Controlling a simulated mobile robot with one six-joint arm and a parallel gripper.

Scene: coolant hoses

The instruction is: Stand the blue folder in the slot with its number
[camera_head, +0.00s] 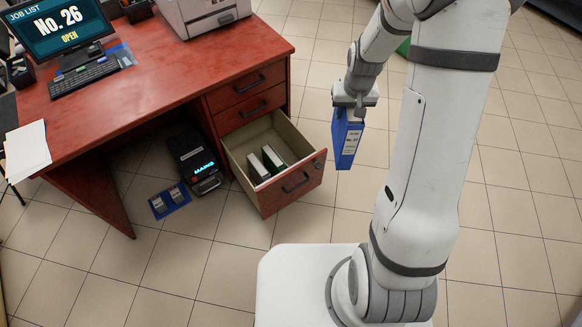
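The blue folder (346,146) hangs upright, slightly tilted, below my gripper (354,105). My gripper is shut on its top edge. The folder has a white label whose small number I cannot read for sure. It is in the air to the right of the open bottom drawer (310,187) of the red desk. Two or so pale and dark folders (271,158) stand inside the drawer, and the rest of its floor looks empty. No slot numbers can be read. The monitor (60,27) reads "JOB LIST No. 26 OPEN".
The red desk (165,62) carries a keyboard (84,84), a printer (205,14) and papers (27,150). A black box marked "MAINS" (193,158) and a blue item with grey parts (169,200) are on the floor beside the drawer.

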